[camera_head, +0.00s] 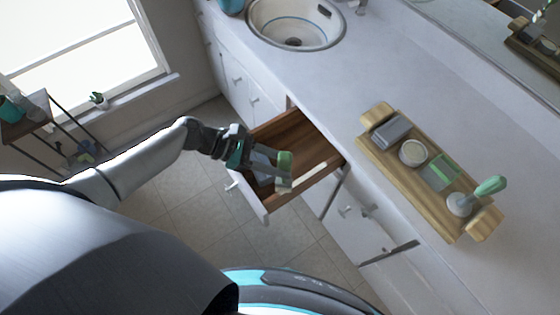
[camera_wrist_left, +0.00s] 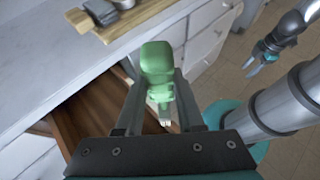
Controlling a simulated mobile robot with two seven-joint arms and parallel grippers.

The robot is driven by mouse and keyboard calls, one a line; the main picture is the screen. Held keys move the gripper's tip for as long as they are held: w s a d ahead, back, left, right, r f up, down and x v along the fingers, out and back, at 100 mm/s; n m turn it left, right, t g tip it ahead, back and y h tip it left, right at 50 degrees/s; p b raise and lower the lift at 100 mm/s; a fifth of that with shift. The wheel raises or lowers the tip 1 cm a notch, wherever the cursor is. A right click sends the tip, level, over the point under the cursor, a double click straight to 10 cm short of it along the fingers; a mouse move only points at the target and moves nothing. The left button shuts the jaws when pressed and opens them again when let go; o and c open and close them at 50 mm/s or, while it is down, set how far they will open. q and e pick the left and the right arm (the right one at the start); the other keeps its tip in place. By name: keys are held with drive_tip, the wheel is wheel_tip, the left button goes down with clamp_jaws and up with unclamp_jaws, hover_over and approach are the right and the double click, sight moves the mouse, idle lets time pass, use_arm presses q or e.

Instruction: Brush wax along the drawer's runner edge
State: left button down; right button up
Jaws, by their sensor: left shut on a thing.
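The drawer (camera_head: 286,134) is pulled open below the counter, with a brown wooden inside and a white front. Its wooden side also shows in the left wrist view (camera_wrist_left: 92,118). My left gripper (camera_head: 270,172) is over the drawer's front part, shut on a brush with a green handle (camera_head: 285,160). The handle stands up between the fingers in the left wrist view (camera_wrist_left: 157,62). The brush's pale lower end is near the drawer's edge; I cannot tell if it touches. My right gripper (camera_wrist_left: 256,62) hangs away from the drawer; its finger gap is too small to judge.
A wooden tray (camera_head: 376,152) on the counter holds a grey block, a round pale tin (camera_head: 413,153), a green-topped item and a green-handled brush (camera_head: 489,187). A round sink (camera_head: 297,22) lies farther back. Cabinet doors stand beside the drawer. The tiled floor left is open.

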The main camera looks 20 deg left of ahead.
idle(0.3)
use_arm(q)
drive_tip(key=shift+s+a+p, duration=0.65)
drive_tip(key=shift+s+a, duration=0.15)
drive_tip(key=shift+s, duration=0.2)
drive_tip(key=shift+f+b, duration=0.7)
drive_tip(key=shift+f, duration=0.2)
idle(1.1)
